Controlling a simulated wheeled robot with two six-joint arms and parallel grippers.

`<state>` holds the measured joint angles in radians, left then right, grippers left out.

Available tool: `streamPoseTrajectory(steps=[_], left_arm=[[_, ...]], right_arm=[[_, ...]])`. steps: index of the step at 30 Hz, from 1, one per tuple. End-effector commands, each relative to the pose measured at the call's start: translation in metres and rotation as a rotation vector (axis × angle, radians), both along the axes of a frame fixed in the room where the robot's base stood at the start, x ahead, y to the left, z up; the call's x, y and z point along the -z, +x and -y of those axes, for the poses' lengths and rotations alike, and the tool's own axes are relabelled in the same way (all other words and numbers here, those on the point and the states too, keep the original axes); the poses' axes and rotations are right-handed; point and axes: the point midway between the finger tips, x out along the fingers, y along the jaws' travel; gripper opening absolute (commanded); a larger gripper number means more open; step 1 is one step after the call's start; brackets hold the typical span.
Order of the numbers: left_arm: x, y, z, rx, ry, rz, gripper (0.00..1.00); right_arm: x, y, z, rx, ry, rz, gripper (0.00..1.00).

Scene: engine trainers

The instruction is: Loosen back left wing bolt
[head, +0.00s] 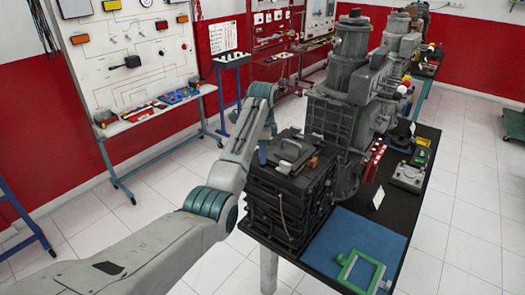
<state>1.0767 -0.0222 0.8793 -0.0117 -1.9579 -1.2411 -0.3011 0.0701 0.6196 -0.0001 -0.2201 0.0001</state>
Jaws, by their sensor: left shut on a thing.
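A black ribbed box-like unit (290,205) stands on the near left part of the dark bench, with a grey lid plate and handle (296,146) on top. My left arm reaches in from the lower left and bends down at the unit's back left corner. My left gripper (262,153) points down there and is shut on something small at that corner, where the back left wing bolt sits. The bolt itself is too small and hidden by the gripper to make out. A small brown-orange part (312,163) shows at the lid's right side. My right gripper is out of view.
A tall grey engine (352,80) stands right behind the unit. A blue mat (345,238) with a green frame (361,268) lies in front right. Red-handled tools (374,162) and small parts lie along the right. A white wall panel (130,60) stands back left.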

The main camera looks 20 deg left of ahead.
Motion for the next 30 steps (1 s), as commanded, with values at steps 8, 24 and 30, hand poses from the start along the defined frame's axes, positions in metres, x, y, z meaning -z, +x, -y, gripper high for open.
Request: streamPoseTrajectory(steps=[8, 24, 30], left_arm=[[-0.0018, 0.0008, 0.0003, -0.049, -0.001, 0.004, 0.17], [-0.0029, 0.0012, 0.0002, -0.476, -0.001, 0.006, 0.17], [-0.0033, 0.0014, 0.0001, -0.648, -0.002, 0.007, 0.17]], right_arm=[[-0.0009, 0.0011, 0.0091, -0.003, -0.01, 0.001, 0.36], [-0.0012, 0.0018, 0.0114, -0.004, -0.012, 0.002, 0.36], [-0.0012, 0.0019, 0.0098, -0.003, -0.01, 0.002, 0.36]])
